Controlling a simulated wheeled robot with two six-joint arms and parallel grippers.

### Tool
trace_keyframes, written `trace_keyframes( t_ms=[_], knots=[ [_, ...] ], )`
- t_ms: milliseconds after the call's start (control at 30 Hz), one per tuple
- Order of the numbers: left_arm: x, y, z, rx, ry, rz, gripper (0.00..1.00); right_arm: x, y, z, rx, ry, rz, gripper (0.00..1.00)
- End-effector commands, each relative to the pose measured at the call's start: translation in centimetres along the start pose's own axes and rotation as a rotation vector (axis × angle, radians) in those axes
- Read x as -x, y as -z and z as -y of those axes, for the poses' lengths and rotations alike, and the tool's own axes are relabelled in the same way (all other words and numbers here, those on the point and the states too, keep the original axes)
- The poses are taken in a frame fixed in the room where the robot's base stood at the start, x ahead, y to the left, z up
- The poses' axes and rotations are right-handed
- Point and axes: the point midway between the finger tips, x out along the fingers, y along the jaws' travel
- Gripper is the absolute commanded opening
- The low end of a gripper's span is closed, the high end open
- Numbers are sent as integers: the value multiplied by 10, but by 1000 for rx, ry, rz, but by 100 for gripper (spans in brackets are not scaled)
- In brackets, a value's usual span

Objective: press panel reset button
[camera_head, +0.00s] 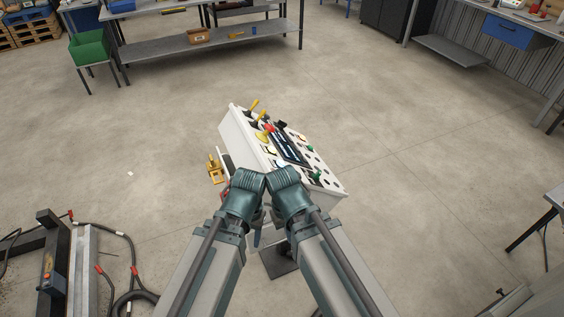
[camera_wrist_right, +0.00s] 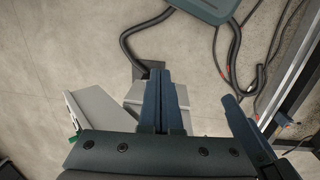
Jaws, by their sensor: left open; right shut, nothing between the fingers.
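The white control panel (camera_head: 240,135) stands tilted on a stand in the middle of the head view. Its face carries yellow-handled levers (camera_head: 254,106), a red control (camera_head: 268,128), a yellow control (camera_head: 262,137), green knobs (camera_head: 316,175) and a dark display strip (camera_head: 287,148). I cannot tell which is the reset button. My left gripper (camera_head: 257,216) is open, low by the panel's near side, mostly hidden by my wrists. My right gripper (camera_wrist_right: 161,78) is shut and empty in the right wrist view. My two wrists meet in front of the panel and cover its near edge.
A yellow fitting (camera_head: 214,169) is beside the panel's left side. A metal frame with dark hoses (camera_head: 75,265) lies at lower left. A workbench (camera_head: 200,45) and a green bin (camera_head: 89,47) stand at the back. Open concrete floor surrounds the panel.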

Motion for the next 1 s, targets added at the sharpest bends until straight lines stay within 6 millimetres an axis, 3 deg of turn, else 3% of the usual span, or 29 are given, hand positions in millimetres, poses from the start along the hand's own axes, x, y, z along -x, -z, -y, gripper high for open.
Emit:
trace_keyframes(
  t_ms=[833, 1000],
  knots=[
    [0, 0, 0, 0, 0, 0, 52, 0, 0, 0, 0, 1, 0, 0],
    [9, 0, 1, 0, 0, 0, 52, 9, 20, -4, 26, 62, -42, 0]
  ],
)
